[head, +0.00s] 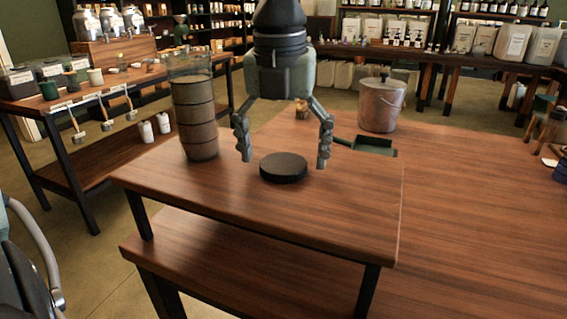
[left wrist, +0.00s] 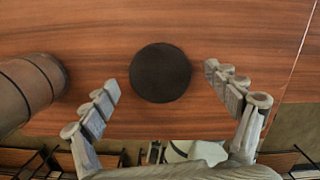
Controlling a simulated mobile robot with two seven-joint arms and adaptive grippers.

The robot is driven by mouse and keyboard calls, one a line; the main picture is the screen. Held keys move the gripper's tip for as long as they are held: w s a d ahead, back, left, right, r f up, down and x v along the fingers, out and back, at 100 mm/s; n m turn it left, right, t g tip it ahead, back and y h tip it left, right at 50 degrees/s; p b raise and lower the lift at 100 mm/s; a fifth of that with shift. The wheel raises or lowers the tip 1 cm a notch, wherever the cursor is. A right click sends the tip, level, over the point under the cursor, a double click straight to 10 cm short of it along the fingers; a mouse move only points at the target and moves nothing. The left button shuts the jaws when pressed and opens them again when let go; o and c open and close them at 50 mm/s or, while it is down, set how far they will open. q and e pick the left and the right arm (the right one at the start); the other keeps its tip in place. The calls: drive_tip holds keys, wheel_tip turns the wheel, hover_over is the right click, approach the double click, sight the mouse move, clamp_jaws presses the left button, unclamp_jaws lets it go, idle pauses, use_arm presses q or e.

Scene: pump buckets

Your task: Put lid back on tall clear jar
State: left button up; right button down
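The tall clear jar (head: 200,118) stands upright at the left corner of the wooden table. It looks filled with something brown, with a clear upper part and no lid on top. Its side shows in the left wrist view (left wrist: 28,92). A round black lid (head: 283,168) lies flat on the table to the right of the jar. My left gripper (head: 284,158) points down over the lid, open and empty. In the left wrist view the lid (left wrist: 160,72) lies between and beyond the spread fingertips, with gaps on both sides. My right gripper is not in view.
A metal bucket with a handle (head: 381,104) and a dark green scoop-like thing (head: 372,145) sit behind the gripper to the right. The table (head: 340,215) is bare in front of the lid. A side table with cups (head: 95,77) stands at the left.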

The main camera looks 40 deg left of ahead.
sight(283, 163)
use_arm(q)
drive_tip(key=c, duration=0.8)
drive_tip(key=shift+r, duration=0.1)
wheel_tip(283, 163, up, 10)
idle(0.3)
